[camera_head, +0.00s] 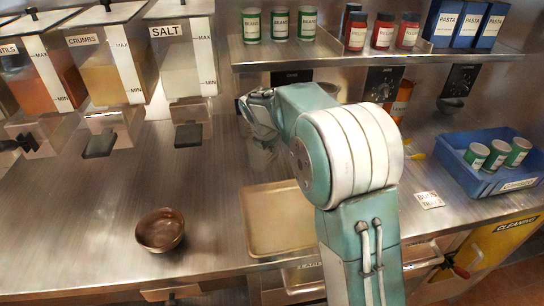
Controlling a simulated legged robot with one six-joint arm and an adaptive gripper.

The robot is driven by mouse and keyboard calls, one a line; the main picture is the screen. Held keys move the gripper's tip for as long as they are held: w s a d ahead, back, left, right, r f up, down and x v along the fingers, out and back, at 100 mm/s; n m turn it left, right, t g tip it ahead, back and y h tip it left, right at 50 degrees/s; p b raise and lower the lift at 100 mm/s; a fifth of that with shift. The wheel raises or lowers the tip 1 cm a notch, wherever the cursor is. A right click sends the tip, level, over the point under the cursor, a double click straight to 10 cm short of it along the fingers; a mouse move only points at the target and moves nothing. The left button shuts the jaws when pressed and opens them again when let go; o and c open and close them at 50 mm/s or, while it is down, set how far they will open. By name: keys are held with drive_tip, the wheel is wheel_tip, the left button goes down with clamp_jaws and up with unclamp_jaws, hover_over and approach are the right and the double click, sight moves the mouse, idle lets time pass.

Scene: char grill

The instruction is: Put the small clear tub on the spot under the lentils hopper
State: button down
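The lentils hopper (35,75) is at the far left, its label partly cut off by the frame edge, with orange contents and a dark lever below. The counter under it (30,200) looks bare; no marked spot can be made out. A faint, see-through shape (263,153) stands on the counter behind the tray, just below my gripper; it may be the small clear tub, but its outline is unclear. My gripper (258,108) is raised above the counter at the picture's middle, partly hidden by my arm. Whether its fingers are open or shut is unclear.
Crumbs (108,62) and salt (182,55) hoppers hang beside lentils. A copper bowl (160,231) is front left, a shallow tray (246,222) in the middle. A shelf (265,62) holds cans above. A blue crate (480,186) with cans is right. The left counter is mostly clear.

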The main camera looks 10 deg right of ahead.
sight(274, 163)
drive_tip(key=shift+a+f, duration=0.1)
drive_tip(key=shift+f, duration=1.45)
drive_tip(key=shift+f, duration=0.1)
drive_tip(key=c, duration=0.8)
unclamp_jaws()
drive_tip(key=v, duration=1.2)
drive_tip(key=shift+r, duration=0.2)
